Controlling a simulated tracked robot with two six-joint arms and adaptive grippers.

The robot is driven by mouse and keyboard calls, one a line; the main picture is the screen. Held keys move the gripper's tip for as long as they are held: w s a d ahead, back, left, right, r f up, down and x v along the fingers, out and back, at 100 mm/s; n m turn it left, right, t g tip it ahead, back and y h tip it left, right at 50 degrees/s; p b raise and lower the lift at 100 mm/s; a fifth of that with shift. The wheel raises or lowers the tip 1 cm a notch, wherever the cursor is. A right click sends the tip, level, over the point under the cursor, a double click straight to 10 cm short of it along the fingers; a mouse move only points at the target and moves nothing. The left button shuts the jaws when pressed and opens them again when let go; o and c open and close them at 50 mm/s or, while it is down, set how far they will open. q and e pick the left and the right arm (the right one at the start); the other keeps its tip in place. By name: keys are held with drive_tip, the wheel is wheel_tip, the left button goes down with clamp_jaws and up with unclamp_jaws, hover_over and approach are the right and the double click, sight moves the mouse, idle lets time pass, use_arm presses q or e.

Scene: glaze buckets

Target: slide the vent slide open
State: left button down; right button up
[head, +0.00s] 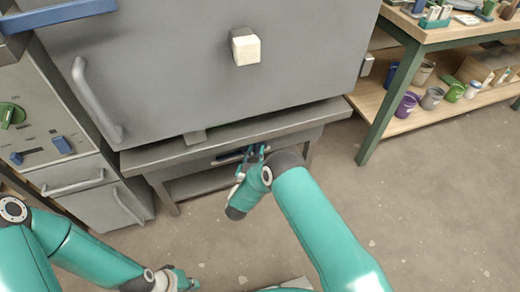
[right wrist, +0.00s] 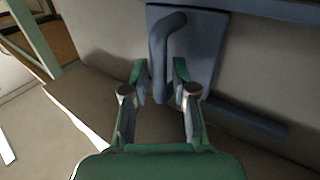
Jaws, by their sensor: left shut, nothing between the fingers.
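The vent slide (right wrist: 205,40) is a blue-grey plate with an upright, hooked handle (right wrist: 160,50) in the right wrist view. In the head view a small part of the slide (head: 228,156) shows low at the front of the kiln stand, partly hidden by my right gripper (head: 254,153). In the right wrist view this gripper (right wrist: 161,75) is open, its fingers apart on either side of the handle's lower end. I cannot tell whether they touch the handle. My left gripper (head: 180,281) is shut and empty, low at the left, far from the slide.
The grey kiln (head: 180,60) with its door handle stands above the stand (head: 240,132). A control cabinet (head: 40,125) is at the left. A shelf bench (head: 450,40) with several buckets is at the right. Blue rails (right wrist: 250,120) run along the slide. The floor in front is open.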

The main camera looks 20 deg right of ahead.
drive_tip(key=shift+x, duration=0.8)
clamp_jaws()
drive_tip(key=shift+a, duration=0.15)
